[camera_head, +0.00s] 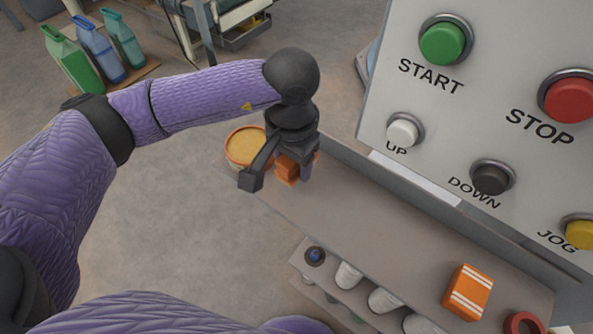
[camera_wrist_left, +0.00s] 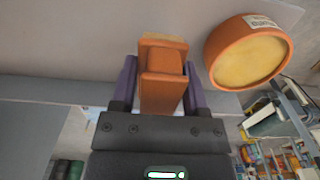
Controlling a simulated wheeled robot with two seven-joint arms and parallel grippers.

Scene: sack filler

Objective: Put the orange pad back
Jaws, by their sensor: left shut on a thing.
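My left gripper (camera_head: 297,174) is shut on an orange block-shaped pad (camera_head: 286,170) at the far left end of the grey ledge (camera_head: 385,222). In the left wrist view the pad (camera_wrist_left: 163,90) sits between the two purple fingers of the gripper (camera_wrist_left: 161,88), with a paler brown-orange edge. I cannot tell whether it touches the ledge. A round orange tub (camera_head: 243,147) with a yellow top stands just left of the gripper; it also shows in the left wrist view (camera_wrist_left: 246,52), with a white label. My right gripper is out of view.
A control panel (camera_head: 480,130) with several buttons rises behind the ledge. An orange striped box (camera_head: 467,292) and a red ring (camera_head: 524,324) are at the ledge's near right end. A lower shelf holds several white cylinders (camera_head: 349,275). The ledge's middle is clear.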

